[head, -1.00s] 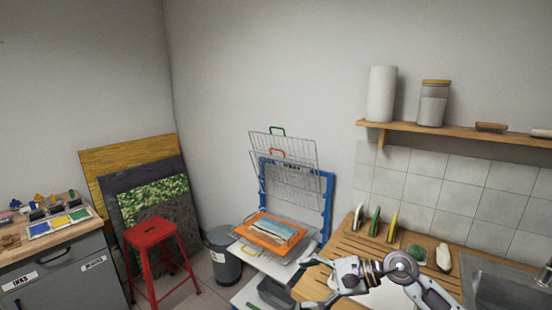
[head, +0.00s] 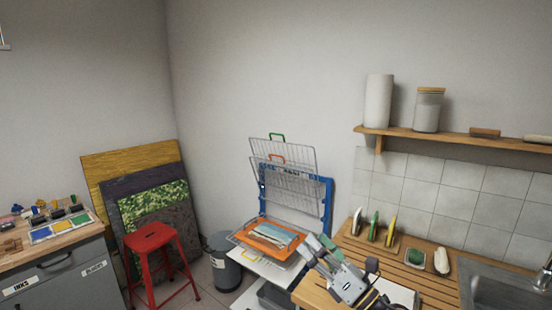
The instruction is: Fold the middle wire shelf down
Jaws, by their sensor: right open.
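The blue drying rack (head: 326,205) stands against the back wall. Two wire shelves are folded up on it: the upper shelf has a green handle (head: 277,137), and the middle wire shelf (head: 285,172) has an orange-red handle (head: 277,157). Both lean nearly upright. A lower shelf lies flat and bears an orange frame with a painted print (head: 270,236). My right gripper (head: 316,250) is open, just right of the lower shelf and below the raised shelves, apart from the middle shelf's handle. My left gripper is not in view.
A wooden counter (head: 345,247) with brushes and a sink (head: 510,290) is on the right, under a wall shelf (head: 450,136). A grey bin (head: 224,265) and red stool (head: 155,240) stand left of the rack. The space before the raised shelves is clear.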

